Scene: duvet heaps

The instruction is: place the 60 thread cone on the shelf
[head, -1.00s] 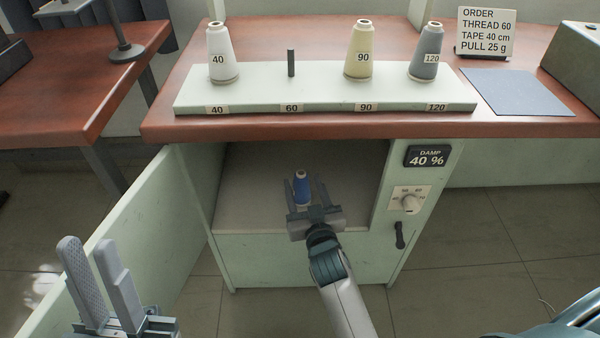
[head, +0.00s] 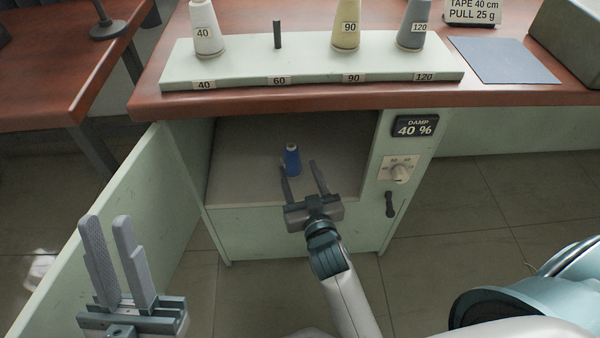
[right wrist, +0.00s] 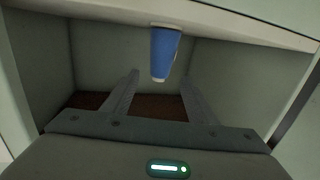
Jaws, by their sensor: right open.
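A blue thread cone (head: 292,161) stands in the open cabinet under the counter; no number on it can be read. It also shows in the right wrist view (right wrist: 164,52), beyond the fingertips. My right gripper (head: 302,168) is open and empty, at the cabinet opening, with its fingers just nearer than the cone and a little to its right. My left gripper (head: 105,222) is open and empty at the lower left, by the cabinet door. The pale green shelf (head: 310,71) on the counter has a bare peg (head: 277,34) above its label 60.
White cone 40 (head: 206,30), yellow cone 90 (head: 346,26) and grey cone 120 (head: 413,26) stand on the shelf. The open door (head: 110,230) is at the left. A damp display (head: 415,127) reads 40 %, above a dial (head: 399,170) and a handle (head: 390,204).

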